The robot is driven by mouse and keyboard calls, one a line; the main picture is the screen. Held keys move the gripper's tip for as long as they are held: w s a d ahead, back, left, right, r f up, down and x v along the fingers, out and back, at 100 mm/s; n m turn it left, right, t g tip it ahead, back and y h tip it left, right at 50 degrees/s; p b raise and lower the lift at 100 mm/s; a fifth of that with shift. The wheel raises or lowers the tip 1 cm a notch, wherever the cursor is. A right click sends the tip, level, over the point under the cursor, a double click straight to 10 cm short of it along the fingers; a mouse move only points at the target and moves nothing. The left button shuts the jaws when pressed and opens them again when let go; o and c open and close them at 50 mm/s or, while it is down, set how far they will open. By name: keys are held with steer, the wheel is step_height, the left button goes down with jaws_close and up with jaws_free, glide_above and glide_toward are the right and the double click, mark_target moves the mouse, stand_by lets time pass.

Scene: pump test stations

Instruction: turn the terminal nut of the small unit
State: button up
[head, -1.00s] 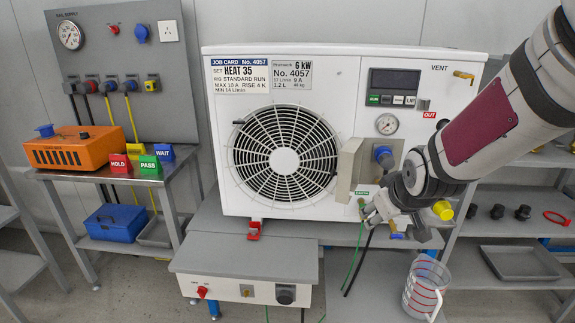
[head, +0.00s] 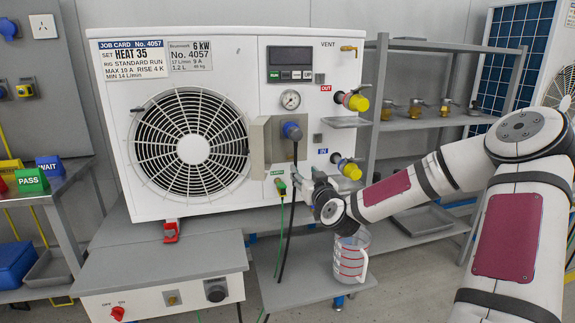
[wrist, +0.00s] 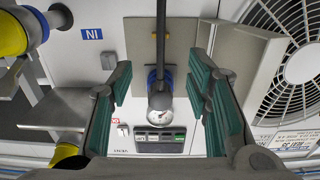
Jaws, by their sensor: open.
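The small unit (head: 205,203) is a white box with a fan grille and a 6 kW plate, standing on a grey bench. My gripper (head: 303,186) is just right of the wire's upper end. In the wrist view my gripper (wrist: 160,72) is open and empty, its green-padded fingers either side of a blue plug (wrist: 153,78) in the background.
A black cable (head: 288,235) hangs from the blue plug (head: 292,131) close to my gripper. A grey box cover (head: 258,145) stands out beside it. Yellow-capped ports (head: 350,170) are to the right. A measuring jug (head: 350,257) stands below my gripper.

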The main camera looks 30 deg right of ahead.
mark_target(292, 158)
steer(key=b+x, duration=0.2)
steer(key=x, duration=1.1)
steer(key=shift+w+f+b, duration=0.1)
steer(key=shift+w+b, duration=0.1)
steer(key=shift+b, duration=0.1)
jaws_close()
